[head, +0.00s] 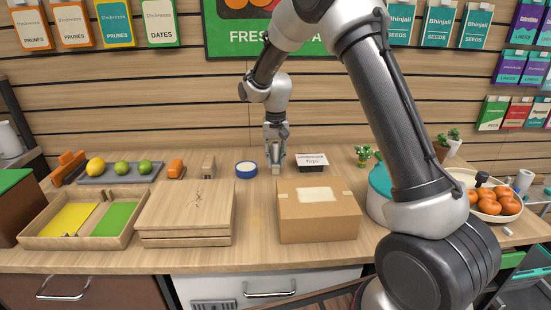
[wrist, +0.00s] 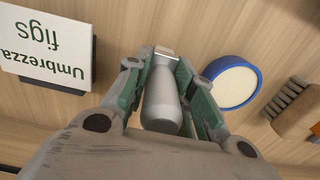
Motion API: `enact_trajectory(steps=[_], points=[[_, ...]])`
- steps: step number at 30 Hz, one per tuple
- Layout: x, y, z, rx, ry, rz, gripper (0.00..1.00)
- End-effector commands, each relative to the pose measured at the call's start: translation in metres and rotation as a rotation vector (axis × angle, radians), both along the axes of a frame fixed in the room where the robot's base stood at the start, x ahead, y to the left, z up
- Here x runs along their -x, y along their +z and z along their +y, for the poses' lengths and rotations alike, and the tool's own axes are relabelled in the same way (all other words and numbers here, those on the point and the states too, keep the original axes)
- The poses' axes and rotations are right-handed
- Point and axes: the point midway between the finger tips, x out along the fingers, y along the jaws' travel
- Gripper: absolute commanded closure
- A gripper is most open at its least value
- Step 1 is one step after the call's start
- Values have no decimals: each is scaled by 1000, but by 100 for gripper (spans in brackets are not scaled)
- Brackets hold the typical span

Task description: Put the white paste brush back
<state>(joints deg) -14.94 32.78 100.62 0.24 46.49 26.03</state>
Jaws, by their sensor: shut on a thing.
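My gripper (head: 275,170) is shut on the white paste brush, upright over the counter between a blue-rimmed tub and a figs sign. In the wrist view the brush (wrist: 160,100) shows as a pale grey rounded handle with a light squared end, between the green-grey fingers (wrist: 160,85). In the head view the fingers mostly hide it. The round tub (head: 246,170) holds a white, flat surface and stands just left of my gripper; it also shows in the wrist view (wrist: 233,83). I cannot tell whether the brush touches the counter.
The figs sign (head: 312,162) is close on the right. A wooden brush (head: 208,166) with dark bristles stands left of the tub. A cardboard box (head: 318,221) and a wooden crate (head: 186,205) stand in front. A bowl of oranges (head: 513,216) is far right.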

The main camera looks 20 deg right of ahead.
Motion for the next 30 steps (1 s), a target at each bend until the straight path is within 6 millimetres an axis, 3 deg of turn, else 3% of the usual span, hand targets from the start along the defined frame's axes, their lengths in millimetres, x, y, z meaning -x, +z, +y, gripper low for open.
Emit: enact_trajectory(steps=[4,5,8,20,30], points=[[0,-3,0,0,0,1,100],[0,-3,0,0,0,1,72],[0,-3,0,0,0,0,54],[0,4,0,0,0,-1,54],[-1,75,0,-1,0,-4,54]])
